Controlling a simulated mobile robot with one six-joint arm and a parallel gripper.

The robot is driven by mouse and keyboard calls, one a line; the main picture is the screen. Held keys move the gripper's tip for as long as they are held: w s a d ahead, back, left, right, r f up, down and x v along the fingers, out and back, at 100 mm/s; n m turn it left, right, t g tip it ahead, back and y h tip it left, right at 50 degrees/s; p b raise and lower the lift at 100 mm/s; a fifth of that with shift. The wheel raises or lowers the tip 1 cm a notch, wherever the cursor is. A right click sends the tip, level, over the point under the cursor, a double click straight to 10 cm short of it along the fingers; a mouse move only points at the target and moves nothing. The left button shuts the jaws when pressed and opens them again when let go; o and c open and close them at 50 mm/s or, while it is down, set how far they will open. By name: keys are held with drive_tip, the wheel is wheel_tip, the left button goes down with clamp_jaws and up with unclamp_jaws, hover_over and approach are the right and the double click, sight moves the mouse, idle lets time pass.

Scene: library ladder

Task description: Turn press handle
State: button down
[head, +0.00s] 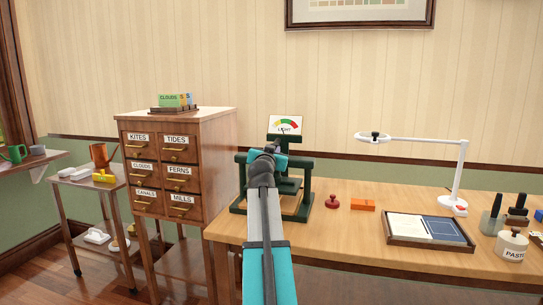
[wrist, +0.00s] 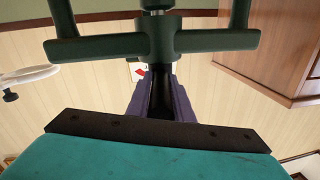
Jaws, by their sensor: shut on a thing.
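The dark green press (head: 305,200) stands at the left end of the wooden table. Its frame and central screw (wrist: 157,28) cross the top of the wrist view, which appears upside down. My gripper (wrist: 160,88) has purple fingers, shut on a dark bar that looks like the press handle (wrist: 160,103). In the head view my arm hides most of the handle and the middle of the press. A white dial card (head: 286,125) marked LIGHT, with a red, yellow and green arc, shows above the press.
A red stamp (head: 332,202), an orange block (head: 361,205) and a tray (head: 430,242) with papers lie right of the press. A white lamp (head: 455,180) stands behind the tray. A labelled drawer cabinet (head: 220,155) is close on the left.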

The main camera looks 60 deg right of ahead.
drive_tip(key=shift+w+d+b, duration=0.15)
drive_tip(key=shift+w+b, duration=0.25)
drive_tip(key=shift+b, duration=0.75)
drive_tip(key=shift+r, duration=0.2)
drive_tip(key=c, duration=1.7)
unclamp_jaws()
drive_tip(key=shift+f, duration=0.1)
drive_tip(key=shift+o, duration=0.6)
drive_tip(key=shift+s+d+f, duration=0.1)
drive_tip(key=shift+d+f, duration=0.05)
drive_tip(key=shift+f, duration=0.1)
drive_tip(key=shift+s+a, duration=0.1)
drive_tip(key=shift+a, duration=0.1)
drive_tip(key=p+v, duration=0.1)
drive_tip(key=v, duration=1.2)
drive_tip(key=shift+a, duration=0.3)
